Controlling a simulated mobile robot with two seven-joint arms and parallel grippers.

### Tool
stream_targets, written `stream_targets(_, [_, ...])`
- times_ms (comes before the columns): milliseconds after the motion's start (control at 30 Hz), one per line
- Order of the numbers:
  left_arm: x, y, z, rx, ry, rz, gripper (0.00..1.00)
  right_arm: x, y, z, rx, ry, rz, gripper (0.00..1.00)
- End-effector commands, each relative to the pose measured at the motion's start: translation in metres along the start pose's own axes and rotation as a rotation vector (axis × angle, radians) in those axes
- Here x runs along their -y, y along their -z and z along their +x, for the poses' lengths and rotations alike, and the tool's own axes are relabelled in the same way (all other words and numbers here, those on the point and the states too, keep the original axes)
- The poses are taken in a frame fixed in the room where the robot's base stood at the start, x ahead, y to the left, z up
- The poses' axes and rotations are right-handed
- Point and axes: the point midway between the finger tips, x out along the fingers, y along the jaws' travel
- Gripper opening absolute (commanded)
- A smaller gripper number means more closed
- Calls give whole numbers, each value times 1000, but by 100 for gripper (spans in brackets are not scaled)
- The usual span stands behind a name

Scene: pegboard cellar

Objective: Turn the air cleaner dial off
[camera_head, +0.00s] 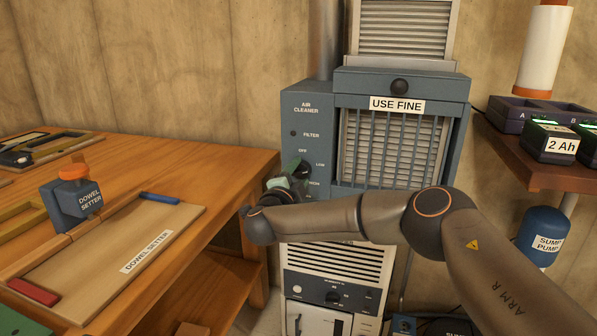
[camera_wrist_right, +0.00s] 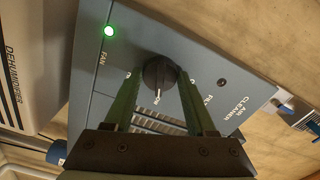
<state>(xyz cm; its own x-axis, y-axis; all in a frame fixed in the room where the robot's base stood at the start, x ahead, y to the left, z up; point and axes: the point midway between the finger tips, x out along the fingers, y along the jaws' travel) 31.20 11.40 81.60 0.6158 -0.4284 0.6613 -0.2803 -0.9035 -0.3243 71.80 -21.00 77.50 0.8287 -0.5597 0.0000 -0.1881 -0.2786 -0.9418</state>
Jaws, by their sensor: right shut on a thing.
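The grey-blue air cleaner (camera_head: 306,117) stands against the wall, with its dial (camera_head: 303,169) on the left panel below the OFF mark. My right gripper (camera_head: 293,177) is at the dial and partly covers it and its lower marks. In the right wrist view the black round dial (camera_wrist_right: 160,74) sits between the two fingers of my right gripper (camera_wrist_right: 159,80), which is shut on it. The dial's white pointer line points down in that view, toward the gripper's palm. My left gripper is not in view.
A green lamp (camera_wrist_right: 110,31) is lit by the FAN label. A wooden bench (camera_head: 222,159) with a dowel setter (camera_head: 73,197) stands to the left. A shelf (camera_head: 545,175) with battery chargers is at right, above a blue sump pump (camera_head: 541,233). A white unit (camera_head: 330,262) stands below.

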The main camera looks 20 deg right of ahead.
Motion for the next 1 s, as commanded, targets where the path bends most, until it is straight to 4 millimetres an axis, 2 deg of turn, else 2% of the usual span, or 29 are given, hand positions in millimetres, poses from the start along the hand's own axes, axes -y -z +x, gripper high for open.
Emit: stream_targets(1000, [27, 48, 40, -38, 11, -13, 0, 2, 1, 0, 0, -1, -951, 0])
